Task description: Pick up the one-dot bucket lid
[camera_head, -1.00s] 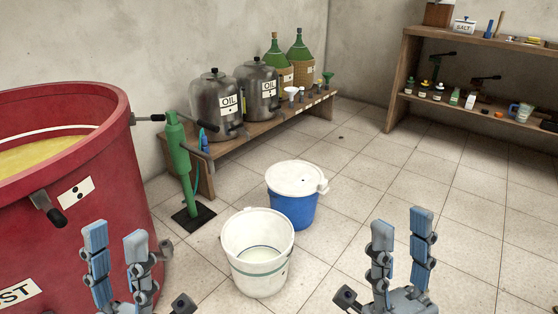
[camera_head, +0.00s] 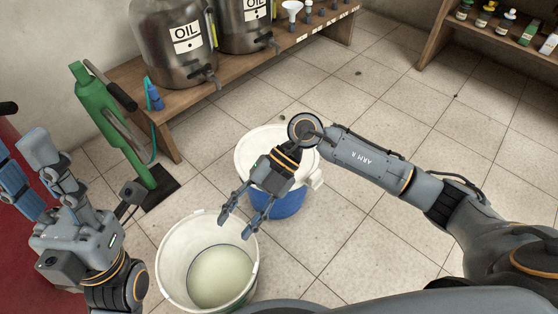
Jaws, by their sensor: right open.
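The round white lid (camera_head: 255,145) sits on the blue bucket (camera_head: 289,204) in the middle of the view. My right arm crosses over it and hides much of its top; no dot shows on the visible part. My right gripper (camera_head: 234,226) is open and empty, its fingers pointing down and left, past the lid, over the rim of the open white bucket (camera_head: 168,252). My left gripper (camera_head: 18,143) is at the far left in front of the red vat, with its fingers apart and nothing between them.
The white bucket holds pale liquid. A green pump (camera_head: 124,130) stands on a dark plate to the left. A low wooden bench (camera_head: 180,98) with oil cans (camera_head: 172,45) runs behind, and a shelf (camera_head: 440,45) stands at upper right.

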